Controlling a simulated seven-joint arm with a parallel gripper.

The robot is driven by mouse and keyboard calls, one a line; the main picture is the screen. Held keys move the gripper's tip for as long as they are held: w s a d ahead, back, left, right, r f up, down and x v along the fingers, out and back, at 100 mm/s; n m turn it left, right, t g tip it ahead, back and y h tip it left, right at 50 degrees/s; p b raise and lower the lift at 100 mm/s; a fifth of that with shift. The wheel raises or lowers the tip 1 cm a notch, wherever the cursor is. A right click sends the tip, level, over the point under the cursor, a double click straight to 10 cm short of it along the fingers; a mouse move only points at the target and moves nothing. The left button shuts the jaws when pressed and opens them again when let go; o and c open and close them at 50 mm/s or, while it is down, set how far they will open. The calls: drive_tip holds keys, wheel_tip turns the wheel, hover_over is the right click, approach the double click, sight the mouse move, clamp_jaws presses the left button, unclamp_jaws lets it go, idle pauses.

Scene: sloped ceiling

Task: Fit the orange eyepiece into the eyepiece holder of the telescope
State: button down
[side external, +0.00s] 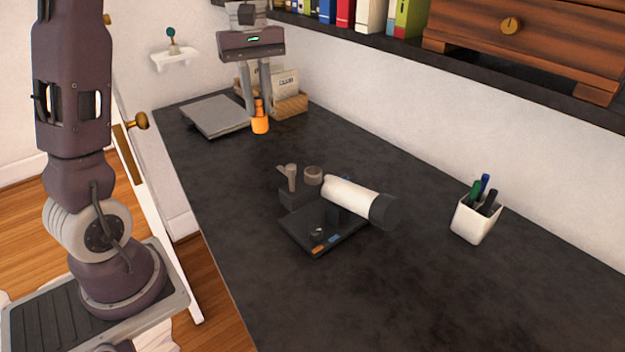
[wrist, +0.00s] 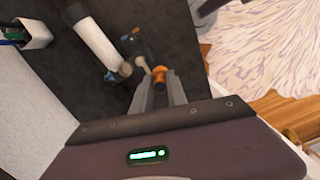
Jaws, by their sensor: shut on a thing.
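My gripper (side external: 259,108) is shut on the orange eyepiece (side external: 260,124), near the far end of the dark table. In the wrist view, the eyepiece (wrist: 159,75) sits between my two fingertips (wrist: 159,80). The side view does not show clearly whether it is clear of the tabletop. The telescope has a white tube (side external: 350,195) with a dark front end, lying across the middle of the table. A grey ring-shaped piece (side external: 313,174) at the tube's left end looks like the eyepiece holder. My gripper is apart from it, farther back. The telescope tube (wrist: 92,40) is also in the wrist view.
A dark stand (side external: 288,194) with a grey knobbed piece (side external: 291,176) is left of the tube. A dark base plate (side external: 305,240) lies below it. A grey flat tray (side external: 214,115) and a card box (side external: 289,105) flank my gripper. A white pen cup (side external: 474,220) stands right. The front table is clear.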

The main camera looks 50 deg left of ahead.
drive_tip(key=w+d+m, duration=0.3)
drive_tip(key=w+m, duration=0.1)
drive_tip(key=w, duration=0.7)
drive_tip(key=f, duration=1.5)
drive_tip(key=shift+s+d+f, duration=0.15)
drive_tip(key=shift+d+f, duration=0.05)
drive_tip(key=shift+f, duration=0.05)
drive_tip(key=shift+f, duration=0.15)
drive_tip(key=c, duration=1.3)
unclamp_jaws()
